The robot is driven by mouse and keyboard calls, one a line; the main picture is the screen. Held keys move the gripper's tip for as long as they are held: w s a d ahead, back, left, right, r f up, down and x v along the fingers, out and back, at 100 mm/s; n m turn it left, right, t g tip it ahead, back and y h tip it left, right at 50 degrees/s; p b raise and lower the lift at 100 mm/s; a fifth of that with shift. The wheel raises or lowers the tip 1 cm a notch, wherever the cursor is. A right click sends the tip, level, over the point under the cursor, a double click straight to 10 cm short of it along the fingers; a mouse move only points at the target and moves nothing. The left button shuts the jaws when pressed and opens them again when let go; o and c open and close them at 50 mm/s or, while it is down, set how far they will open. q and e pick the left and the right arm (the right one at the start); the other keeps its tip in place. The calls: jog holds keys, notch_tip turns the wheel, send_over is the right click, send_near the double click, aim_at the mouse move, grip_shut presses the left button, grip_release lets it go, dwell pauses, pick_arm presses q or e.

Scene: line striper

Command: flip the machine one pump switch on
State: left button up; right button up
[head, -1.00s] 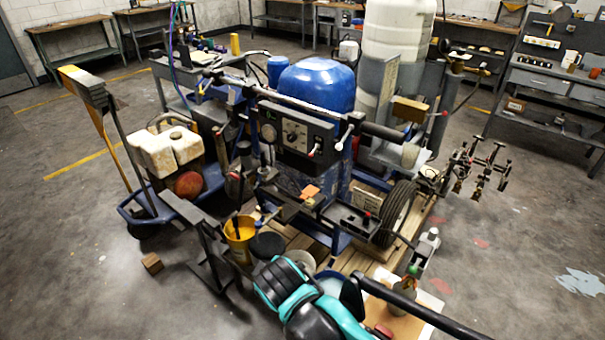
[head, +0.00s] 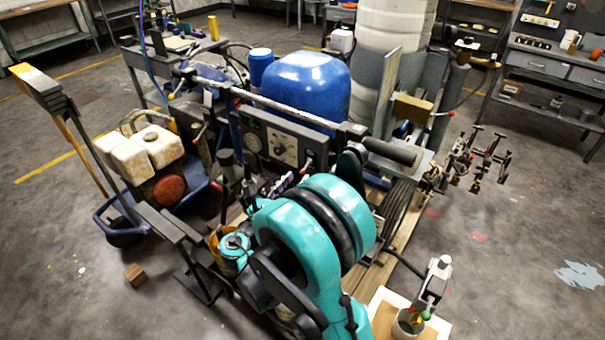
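The line striper (head: 309,85) with the blue tank stands in the middle. Its dark control panel (head: 262,132) faces me below the handlebar, with a round gauge (head: 252,143), a dial plate (head: 283,148) and a small red-tipped switch (head: 309,163) at its right. The switch is too small to tell its position. My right arm's teal and black links cover the machine's front below the panel. My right gripper (head: 285,183) is mostly hidden behind them, seemingly just below the panel; its fingers are unclear. My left gripper is not in view.
A blue cart with a white-and-red engine (head: 152,153) stands at the left. A wooden block (head: 135,275) lies on the floor. A board with a cup (head: 407,322) is at the lower right. Open floor lies at both sides.

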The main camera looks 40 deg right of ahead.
aim_at(301, 173)
jog(key=x, duration=0.5)
jog(key=shift+f+b, duration=0.1)
jog(key=shift+b, duration=0.25)
jog(key=shift+a, duration=0.1)
grip_shut()
jog(key=shift+r+p, duration=0.2)
jog(key=shift+p, duration=0.25)
notch_tip(301, 173, up, 3)
jog(key=g+y+p, duration=0.1)
jog(key=y+p, duration=0.2)
jog(key=p, duration=0.3)
jog(key=g+y+p, duration=0.1)
jog(key=y+p, duration=0.3)
jog(key=p, duration=0.2)
jog(key=shift+m+g, duration=0.3)
jog(key=shift+g, duration=0.1)
jog(key=shift+r+g+y+p, duration=0.15)
jog(key=shift+g+y+p, duration=0.15)
jog(key=shift+y+p, duration=0.9)
